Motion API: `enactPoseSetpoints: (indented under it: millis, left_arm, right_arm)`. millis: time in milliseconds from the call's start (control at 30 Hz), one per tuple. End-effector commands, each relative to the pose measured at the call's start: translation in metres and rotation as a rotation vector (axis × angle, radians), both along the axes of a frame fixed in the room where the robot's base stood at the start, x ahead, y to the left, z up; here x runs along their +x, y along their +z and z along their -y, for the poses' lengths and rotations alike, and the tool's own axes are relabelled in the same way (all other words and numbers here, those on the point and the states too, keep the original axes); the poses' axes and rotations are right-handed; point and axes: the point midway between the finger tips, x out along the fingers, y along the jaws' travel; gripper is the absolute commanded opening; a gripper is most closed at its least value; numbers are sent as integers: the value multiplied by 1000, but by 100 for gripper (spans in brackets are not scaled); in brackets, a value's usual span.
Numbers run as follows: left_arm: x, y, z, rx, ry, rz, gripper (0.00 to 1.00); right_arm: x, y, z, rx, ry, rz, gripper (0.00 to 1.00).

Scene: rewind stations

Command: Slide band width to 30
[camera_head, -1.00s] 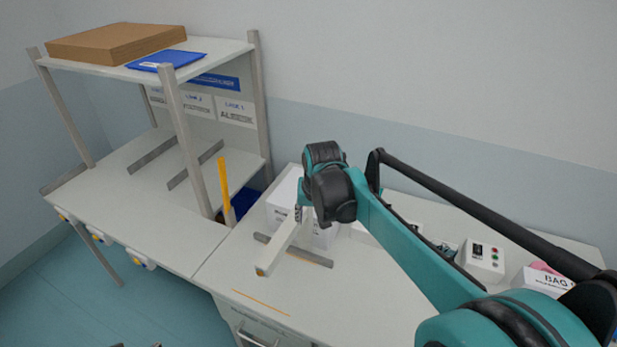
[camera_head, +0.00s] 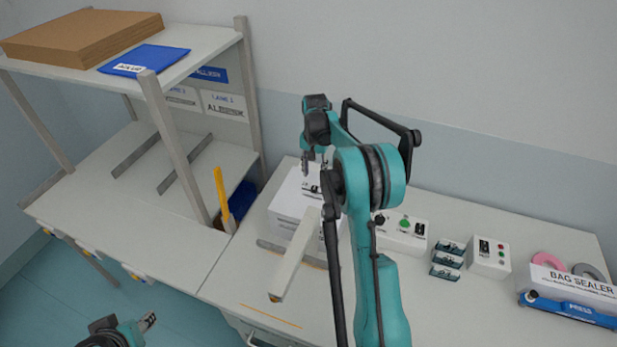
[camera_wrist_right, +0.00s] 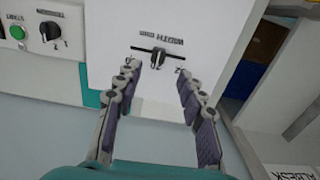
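The white box (camera_head: 284,205) with the band width slider stands on the right bench. In the right wrist view, its white face (camera_wrist_right: 205,25) carries upside-down lettering, a dark slot and a small slider knob (camera_wrist_right: 157,60). My right gripper (camera_head: 316,168) is above the box top. In the wrist view the right gripper (camera_wrist_right: 158,80) is open, its fingertips apart on either side of the knob's line, with nothing between them. The scale numbers are too small to read. My left gripper (camera_head: 149,320) is low at the bottom left, far from the box; its fingers are too small to judge.
A control box (camera_head: 402,232) with knobs and a green button stands right of the white box. Further right are small dark-topped items (camera_head: 447,259), another button box (camera_head: 489,257) and the bag sealer (camera_head: 570,290).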

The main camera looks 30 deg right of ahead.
Motion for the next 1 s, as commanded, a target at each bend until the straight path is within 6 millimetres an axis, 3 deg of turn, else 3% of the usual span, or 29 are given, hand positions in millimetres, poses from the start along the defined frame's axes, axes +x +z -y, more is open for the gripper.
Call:
enactPoseSetpoints:
  millis: [200,400,767,900,933,1000]
  left_arm:
    - [0,-5,0,0,0,0,40]
    - [0,-8,0,0,0,0,40]
    - [0,-8,0,0,0,0,40]
    - [0,-8,0,0,0,0,40]
    - [0,-8,0,0,0,0,40]
    - [0,-8,0,0,0,0,40]
  right_arm:
    - [0,-38,0,-1,1,1,40]
    - [0,-62,0,0,1,1,40]
    - [0,-69,0,0,1,1,40]
    - [0,-69,0,0,1,1,5]
    - [0,-69,0,0,1,1,0]
    - [0,-69,0,0,1,1,0]
